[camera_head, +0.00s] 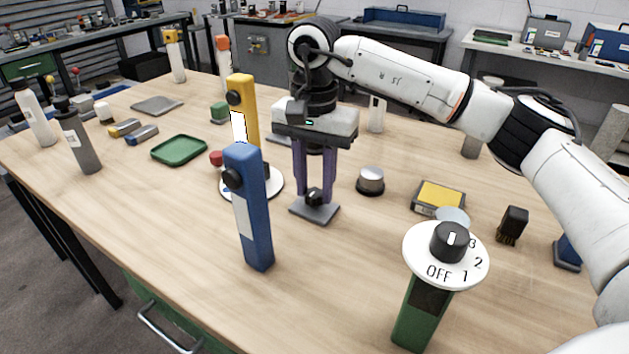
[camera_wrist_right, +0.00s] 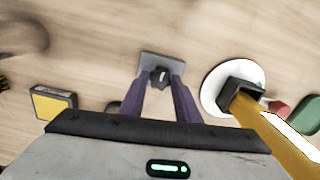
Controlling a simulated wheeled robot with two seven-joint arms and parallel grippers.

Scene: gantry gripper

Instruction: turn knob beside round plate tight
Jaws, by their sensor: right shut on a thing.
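A small black knob (camera_head: 314,196) sits on a grey square base (camera_head: 314,212) on the wooden table. The knob also shows in the wrist view (camera_wrist_right: 160,76). A white round plate (camera_head: 272,187) lies just left of it in the head view, partly hidden by a blue post; in the wrist view the plate (camera_wrist_right: 208,92) is to the right of the knob. My right gripper (camera_head: 314,190) points down from above, its two purple fingers shut on the knob from both sides. My left gripper is not in view.
A blue post (camera_head: 250,215) stands in front of the plate, a yellow post (camera_head: 243,105) behind. A dial marked OFF, 1, 2, 3 (camera_head: 440,262) stands front right on a green post. A silver-topped knob (camera_head: 370,181) and a yellow-topped box (camera_head: 438,196) are to the right.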

